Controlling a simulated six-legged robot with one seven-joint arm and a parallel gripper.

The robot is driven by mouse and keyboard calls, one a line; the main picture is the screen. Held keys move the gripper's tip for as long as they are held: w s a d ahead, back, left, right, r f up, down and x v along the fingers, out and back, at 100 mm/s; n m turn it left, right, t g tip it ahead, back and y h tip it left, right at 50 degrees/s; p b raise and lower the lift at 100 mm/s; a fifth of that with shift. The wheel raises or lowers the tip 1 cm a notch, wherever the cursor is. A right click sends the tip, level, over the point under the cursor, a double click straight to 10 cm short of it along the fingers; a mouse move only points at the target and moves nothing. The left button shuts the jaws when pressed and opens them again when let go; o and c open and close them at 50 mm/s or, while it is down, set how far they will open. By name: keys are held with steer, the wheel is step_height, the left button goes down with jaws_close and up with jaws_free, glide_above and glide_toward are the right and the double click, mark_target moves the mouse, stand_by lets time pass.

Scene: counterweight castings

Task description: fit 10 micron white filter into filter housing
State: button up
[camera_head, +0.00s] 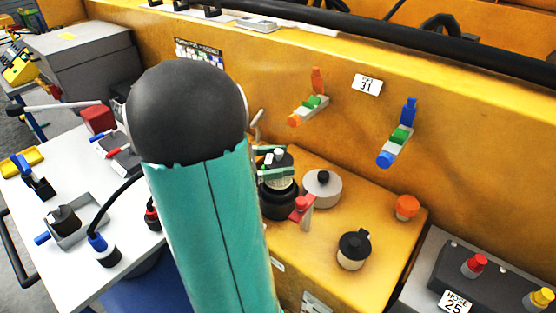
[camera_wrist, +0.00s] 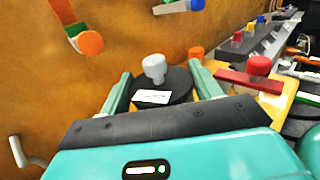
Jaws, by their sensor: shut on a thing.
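My gripper (camera_head: 275,160) is shut on the filter, with one teal finger on each side of it. In the wrist view my gripper (camera_wrist: 161,92) has the filter's black top (camera_wrist: 178,88), with a white label and a pale knob, between its fingers. In the head view the filter's pale body (camera_head: 281,184) shows just below the fingers, upright. Right under it is the black round filter housing (camera_head: 278,204). The filter is lined up over the housing's mouth or partly in it; I cannot tell how deep. My arm hides part of this area.
A grey lid-like disc with a knob (camera_head: 322,187) lies right of the housing. A red-handled valve (camera_head: 301,208) stands close in front. A black-capped jar (camera_head: 353,249) and an orange cap (camera_head: 406,207) are farther right. The yellow wall with coloured levers (camera_head: 398,135) rises behind.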

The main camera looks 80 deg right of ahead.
steer(key=shift+f, duration=3.3)
steer(key=o, duration=1.1)
steer(key=shift+o, duration=0.2)
steer(key=shift+w, duration=0.1)
steer(key=v, duration=1.3)
steer(key=shift+w+a, duration=0.15)
steer(key=shift+w, duration=0.15)
